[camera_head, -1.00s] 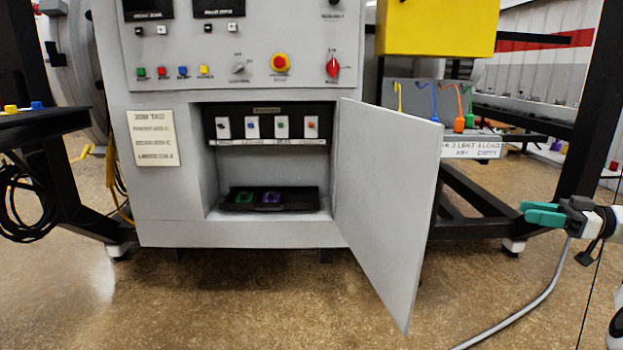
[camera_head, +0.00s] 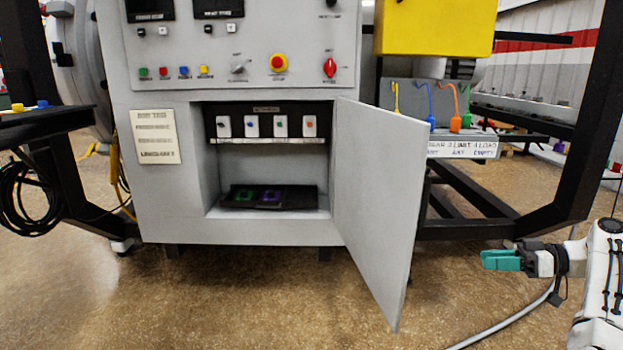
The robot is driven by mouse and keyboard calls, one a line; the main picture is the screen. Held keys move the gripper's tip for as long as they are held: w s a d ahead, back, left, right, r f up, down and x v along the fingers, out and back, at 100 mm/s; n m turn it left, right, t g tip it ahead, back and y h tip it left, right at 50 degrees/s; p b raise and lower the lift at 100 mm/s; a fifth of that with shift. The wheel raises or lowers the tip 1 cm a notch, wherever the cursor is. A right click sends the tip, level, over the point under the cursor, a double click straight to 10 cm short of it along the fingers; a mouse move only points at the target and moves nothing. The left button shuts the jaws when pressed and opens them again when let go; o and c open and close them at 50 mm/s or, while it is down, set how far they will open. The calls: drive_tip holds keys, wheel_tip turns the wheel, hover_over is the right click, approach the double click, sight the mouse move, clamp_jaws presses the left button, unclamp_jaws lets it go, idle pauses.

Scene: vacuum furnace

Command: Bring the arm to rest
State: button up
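My gripper (camera_head: 500,260) shows at the right side, with teal fingers pointing left. No object shows in it. The fingers overlap in this view, so I cannot tell whether they are open or shut. My white arm (camera_head: 602,280) comes in from the right edge. The gripper is in front of the floor, to the right of the open cabinet door (camera_head: 378,200), with a gap between them.
The grey control cabinet (camera_head: 160,215) holds a row of white cards (camera_head: 252,127) on a shelf and a dark tray (camera_head: 240,203) below. Coloured hooked pieces (camera_head: 467,118) stand at right. A black frame (camera_head: 580,130) and a grey cable (camera_head: 505,325) are near my arm.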

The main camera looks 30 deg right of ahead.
drive_tip(key=w+a+f+m+g+h, duration=0.25)
drive_tip(key=a+f+g, duration=0.35)
drive_tip(key=a+f, duration=1.3)
drive_tip(key=s+a+f+m+g+h, duration=0.1)
drive_tip(key=s+a+f+g+h, duration=0.1)
drive_tip(key=s+a+f, duration=0.45)
drive_tip(key=s+a+f+m+g+h, duration=0.1)
drive_tip(key=s+a+f+g+h, duration=0.15)
drive_tip(key=s+a, duration=0.7)
drive_tip(key=s+a+r+h, duration=0.25)
drive_tip(key=s+a, duration=0.25)
drive_tip(key=s, duration=0.3)
wheel_tip(320, 180, up, 29)
drive_tip(key=p, duration=2.9)
drive_tip(key=shift+a+r+g, duration=0.15)
drive_tip(key=shift+g, duration=0.2)
drive_tip(key=shift+w, duration=0.1)
